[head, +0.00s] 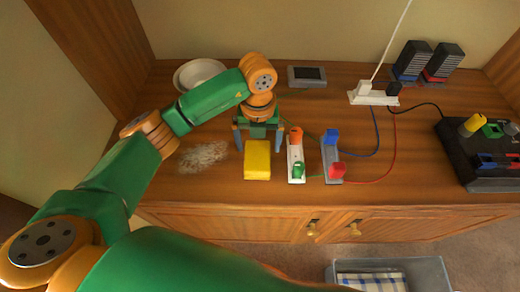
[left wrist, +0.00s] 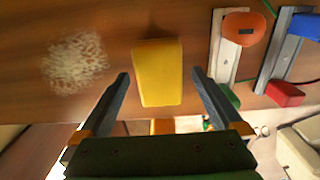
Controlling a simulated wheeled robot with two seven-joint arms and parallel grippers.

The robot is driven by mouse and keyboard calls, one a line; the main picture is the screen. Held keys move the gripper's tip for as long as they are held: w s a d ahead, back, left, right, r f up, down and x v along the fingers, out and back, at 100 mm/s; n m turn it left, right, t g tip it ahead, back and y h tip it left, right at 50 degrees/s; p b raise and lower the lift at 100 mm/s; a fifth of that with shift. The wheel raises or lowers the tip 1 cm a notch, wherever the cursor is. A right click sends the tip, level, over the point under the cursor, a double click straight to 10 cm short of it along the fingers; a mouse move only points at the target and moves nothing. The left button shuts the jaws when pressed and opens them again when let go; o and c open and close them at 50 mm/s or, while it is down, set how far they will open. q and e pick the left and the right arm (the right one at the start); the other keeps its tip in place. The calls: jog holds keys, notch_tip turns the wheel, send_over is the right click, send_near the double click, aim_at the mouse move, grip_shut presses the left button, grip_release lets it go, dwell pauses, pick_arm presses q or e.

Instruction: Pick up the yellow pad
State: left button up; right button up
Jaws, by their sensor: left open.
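The yellow pad (head: 257,160) lies on the wooden cabinet top near its front edge, and it also shows in the left wrist view (left wrist: 158,72). My left gripper (head: 258,143) is open just above and behind the pad in the head view. In the left wrist view its two fingers (left wrist: 160,82) stand apart, one on each side of the pad's near part, with visible gaps. I cannot tell how high the fingertips are above the wood. My right gripper is not in view.
A pale scattered patch (head: 204,156) lies left of the pad. White and grey strips (head: 296,160) with coloured blocks stand close on its right. A white bowl (head: 200,74), a dark-screened device (head: 307,76) and a power strip (head: 373,96) are farther back. A bin (head: 390,265) stands on the floor.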

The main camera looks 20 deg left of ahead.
aim_at(258, 153)
pick_arm(q)
jog(key=f, duration=0.2)
jog(key=s+f, duration=0.1)
jog(key=f, duration=0.1)
jog(key=shift+w+f, duration=0.1)
jog(key=shift+f, duration=0.05)
jog(key=c, duration=1.2)
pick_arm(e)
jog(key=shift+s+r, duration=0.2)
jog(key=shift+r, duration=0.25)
pick_arm(q)
jog(key=shift+r, duration=0.5)
jog(key=s+r, duration=0.1)
jog(key=r, duration=0.1)
jog(key=s+r, duration=0.1)
jog(key=r, duration=0.2)
jog(key=s+d+r+p, duration=0.1)
jog(key=s+r, duration=0.1)
jog(key=shift+r, duration=0.4)
jog(key=s+r, duration=0.1)
jog(key=s, duration=0.2)
jog(key=s+d+r, duration=0.1)
jog(key=s+r, duration=0.1)
jog(key=s, duration=0.1)
jog(key=s+d+r, duration=0.1)
jog(key=s, duration=0.2)
jog(key=shift+s+r, duration=0.15)
jog(key=shift+s, duration=0.25)
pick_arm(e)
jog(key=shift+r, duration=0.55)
